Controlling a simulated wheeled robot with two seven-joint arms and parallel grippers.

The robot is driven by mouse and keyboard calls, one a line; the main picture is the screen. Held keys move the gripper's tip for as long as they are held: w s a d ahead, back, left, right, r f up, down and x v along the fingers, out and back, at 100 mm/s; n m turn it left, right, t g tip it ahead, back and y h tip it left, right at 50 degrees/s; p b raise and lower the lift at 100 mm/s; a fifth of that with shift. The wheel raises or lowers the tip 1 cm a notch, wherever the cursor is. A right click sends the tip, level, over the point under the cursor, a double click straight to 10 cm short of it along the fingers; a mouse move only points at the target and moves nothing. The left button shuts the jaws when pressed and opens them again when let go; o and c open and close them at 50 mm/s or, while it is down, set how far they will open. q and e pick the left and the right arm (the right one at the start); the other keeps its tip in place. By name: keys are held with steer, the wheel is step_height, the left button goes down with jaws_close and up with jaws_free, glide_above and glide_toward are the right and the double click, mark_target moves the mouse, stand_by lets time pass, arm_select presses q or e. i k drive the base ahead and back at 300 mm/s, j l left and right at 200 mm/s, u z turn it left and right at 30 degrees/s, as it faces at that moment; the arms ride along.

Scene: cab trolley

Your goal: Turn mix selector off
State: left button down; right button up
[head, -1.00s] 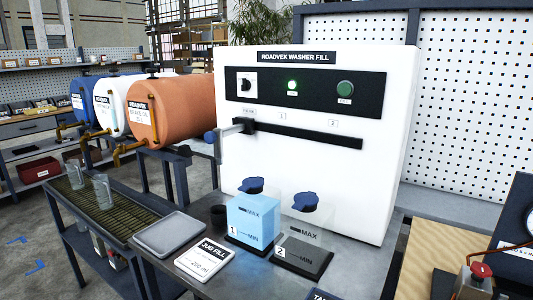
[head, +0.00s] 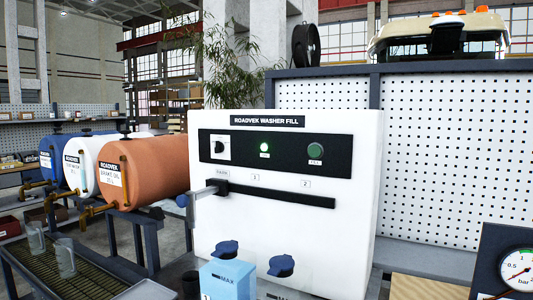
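The mix selector appears to be the black knob on a white plate (head: 220,147) at the left of the black control panel (head: 275,172) on the white Roadvek washer fill machine (head: 285,226). The knob's exact setting is too small to read. A green lamp (head: 264,147) is lit beside it, and a darker green button (head: 315,151) is at the panel's right. Neither of my grippers shows in the head view.
A nozzle arm (head: 205,191) sits at the left end of the black rail (head: 280,195). Orange (head: 150,168) and other drums are at left. A pressure gauge (head: 517,268) is at lower right.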

mark_target(219, 147)
steer(key=i+j+z, duration=0.1)
steer(key=j+z, duration=0.2)
steer(key=i+j+z, duration=0.1)
steer(key=j+z, duration=0.45)
steer(key=i+j, duration=0.05)
